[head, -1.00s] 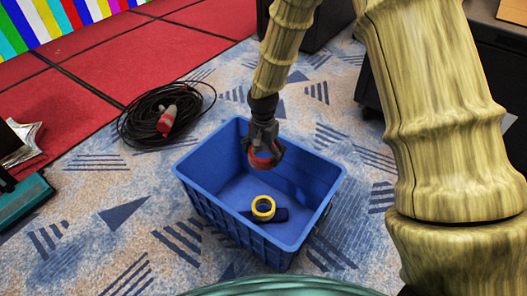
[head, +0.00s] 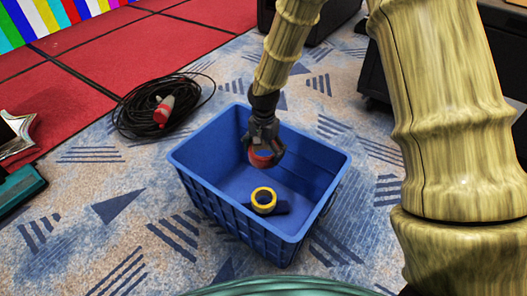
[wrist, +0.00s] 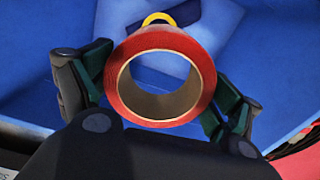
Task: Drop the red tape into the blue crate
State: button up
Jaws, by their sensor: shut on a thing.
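The red tape (head: 262,158) is a roll held between the fingers of my gripper (head: 264,147), over the blue crate (head: 222,207). In the wrist view the red tape (wrist: 205,75) shows its open hole towards the camera, with a finger of my gripper (wrist: 160,90) on each side. The blue crate (wrist: 250,50) fills most of the background there. My gripper is shut on the tape. The tape appears inside the crate's opening, apart from its floor; its exact height is hard to tell.
A yellow tape roll (head: 263,199) and a dark blue item (head: 281,208) lie on the crate floor. A coiled black cable (head: 150,113) with a red and white plug lies on the carpet left of the crate. Dark cases (head: 325,22) stand at the back. Carpet in front is free.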

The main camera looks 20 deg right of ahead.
jog(key=o, duration=0.9)
jog(key=shift+o, duration=0.2)
notch_tip(320, 180, up, 12)
jog(key=shift+r, duration=0.1)
dwell(0.4)
